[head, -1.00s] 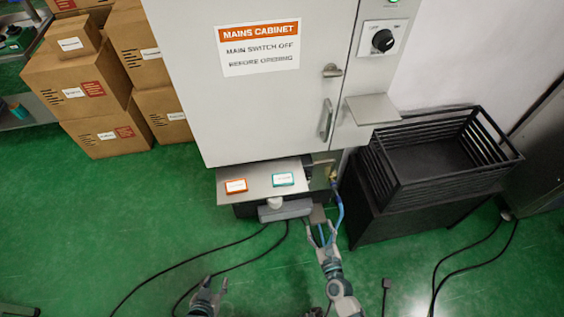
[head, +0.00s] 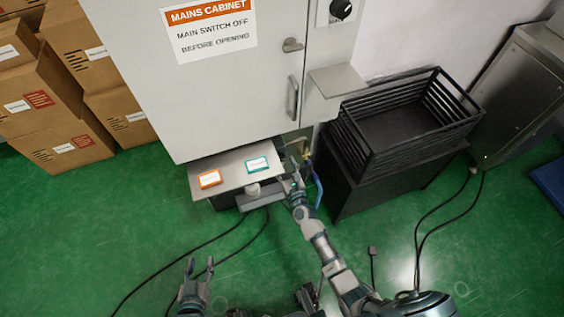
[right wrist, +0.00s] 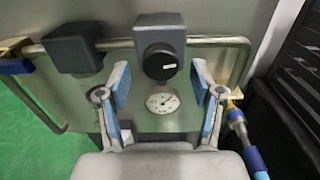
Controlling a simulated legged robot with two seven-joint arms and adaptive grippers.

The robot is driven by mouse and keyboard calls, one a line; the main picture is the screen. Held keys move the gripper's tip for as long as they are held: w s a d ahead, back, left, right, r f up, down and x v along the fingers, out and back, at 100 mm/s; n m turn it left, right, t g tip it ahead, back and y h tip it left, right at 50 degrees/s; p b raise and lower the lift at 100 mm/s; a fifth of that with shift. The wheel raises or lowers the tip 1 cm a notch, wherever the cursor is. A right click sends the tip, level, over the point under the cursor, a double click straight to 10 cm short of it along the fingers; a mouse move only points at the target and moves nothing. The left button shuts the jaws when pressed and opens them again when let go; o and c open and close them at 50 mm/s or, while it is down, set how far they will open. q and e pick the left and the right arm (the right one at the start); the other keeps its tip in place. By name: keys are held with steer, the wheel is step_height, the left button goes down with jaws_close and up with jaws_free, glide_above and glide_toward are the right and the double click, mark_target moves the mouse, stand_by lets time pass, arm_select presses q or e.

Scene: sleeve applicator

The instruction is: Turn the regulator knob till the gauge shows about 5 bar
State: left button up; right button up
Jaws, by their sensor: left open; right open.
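The regulator knob (right wrist: 160,62) is black and round with a small pale mark, under a dark grey block in the right wrist view. The round white gauge (right wrist: 162,102) sits just below it; its reading is too small to tell. My right gripper (right wrist: 158,84) is open, its blue-padded fingers on either side of the knob and gauge, apart from the knob. In the head view my right gripper (head: 291,182) is beside the shelf at the cabinet's foot, and the knob and gauge cannot be made out there. My left gripper (head: 198,270) is open and empty above the green floor.
The mains cabinet (head: 215,100) stands above, with a shelf holding an orange-edged box (head: 210,179) and a teal-edged box (head: 257,164). A brass fitting with a blue hose (right wrist: 243,135) is right of my right gripper. A black crate (head: 400,120) stands at right.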

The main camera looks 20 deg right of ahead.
arm_select(q)
steer(key=shift+w+r+t, duration=0.2)
steer(key=shift+r+t, duration=0.1)
arm_select(e)
steer(key=shift+w, duration=0.65)
arm_select(q)
steer(key=shift+d, duration=0.15)
arm_select(e)
steer(key=shift+d, duration=0.1)
steer(key=c, duration=1.1)
arm_select(q)
steer(key=shift+w, duration=0.1)
arm_select(e)
steer(key=shift+c, duration=0.2)
steer(key=shift+n, duration=0.4)
